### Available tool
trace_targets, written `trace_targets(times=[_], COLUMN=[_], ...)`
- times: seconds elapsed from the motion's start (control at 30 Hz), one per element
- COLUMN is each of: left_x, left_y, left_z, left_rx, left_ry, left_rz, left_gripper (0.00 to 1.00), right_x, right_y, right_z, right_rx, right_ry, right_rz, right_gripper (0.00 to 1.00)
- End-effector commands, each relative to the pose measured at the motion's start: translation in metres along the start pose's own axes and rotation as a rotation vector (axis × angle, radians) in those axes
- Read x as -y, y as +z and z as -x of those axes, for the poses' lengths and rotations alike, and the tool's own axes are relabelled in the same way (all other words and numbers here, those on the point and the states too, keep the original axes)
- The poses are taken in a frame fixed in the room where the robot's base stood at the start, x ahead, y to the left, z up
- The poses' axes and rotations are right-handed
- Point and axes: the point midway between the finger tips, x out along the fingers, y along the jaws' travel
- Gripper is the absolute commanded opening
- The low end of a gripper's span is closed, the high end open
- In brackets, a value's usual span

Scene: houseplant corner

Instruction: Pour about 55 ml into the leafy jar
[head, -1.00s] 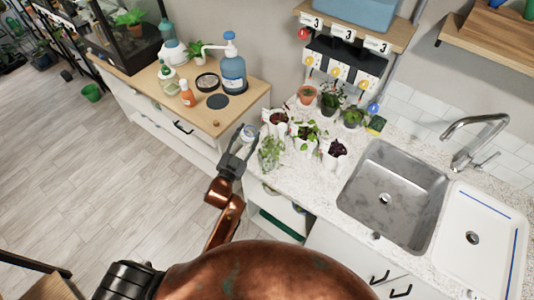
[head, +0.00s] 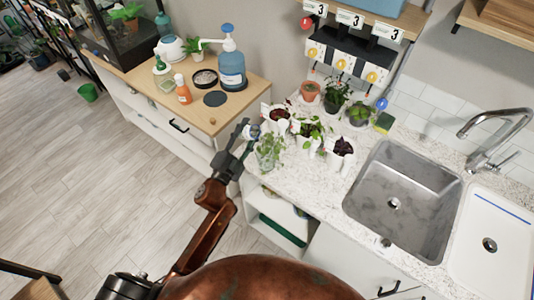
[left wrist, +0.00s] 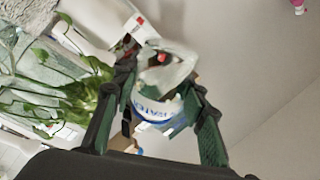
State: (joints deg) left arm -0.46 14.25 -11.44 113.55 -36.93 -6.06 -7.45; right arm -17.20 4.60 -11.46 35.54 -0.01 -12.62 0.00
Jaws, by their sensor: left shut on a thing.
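My left gripper (head: 246,138) is shut on a small clear cup (head: 253,132) with blue print, above the counter's left edge. In the left wrist view the cup (left wrist: 160,106) sits between the two dark fingers (left wrist: 155,118). The leafy jar (head: 269,154), clear glass with green cuttings, stands on the counter just right of and below the gripper in the head view. In the left wrist view its glass and leaves (left wrist: 50,85) fill the left side. I cannot tell the level in the cup or see any stream. My right gripper is not in view.
White pots with plants (head: 308,131) stand close right of the jar. A steel sink (head: 400,200) lies farther right. A wooden-topped cabinet (head: 235,110) at left holds a blue pump bottle (head: 231,70) and an orange bottle (head: 183,92). Open floor lies left.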

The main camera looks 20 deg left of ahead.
Motion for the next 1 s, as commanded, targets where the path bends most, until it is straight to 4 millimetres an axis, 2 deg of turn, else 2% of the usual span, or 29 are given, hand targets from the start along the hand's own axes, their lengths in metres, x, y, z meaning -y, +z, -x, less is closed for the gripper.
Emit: trace_targets(times=[0.03, 0.37, 1.0], left_x=[-0.006, -0.011, -0.008], left_y=[0.004, 0.008, -0.002], left_z=[0.001, 0.003, 0.002], left_rx=[-0.008, -0.054, -0.082], left_ry=[0.001, 0.001, -0.001], left_rz=[-0.027, -0.200, -0.305], left_gripper=[0.10, 0.10, 0.10], right_x=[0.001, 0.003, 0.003], right_y=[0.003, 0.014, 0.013], right_z=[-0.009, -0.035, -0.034], right_rx=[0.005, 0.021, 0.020], right_ry=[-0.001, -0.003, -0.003], right_rz=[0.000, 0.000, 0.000], right_gripper=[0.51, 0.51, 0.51])
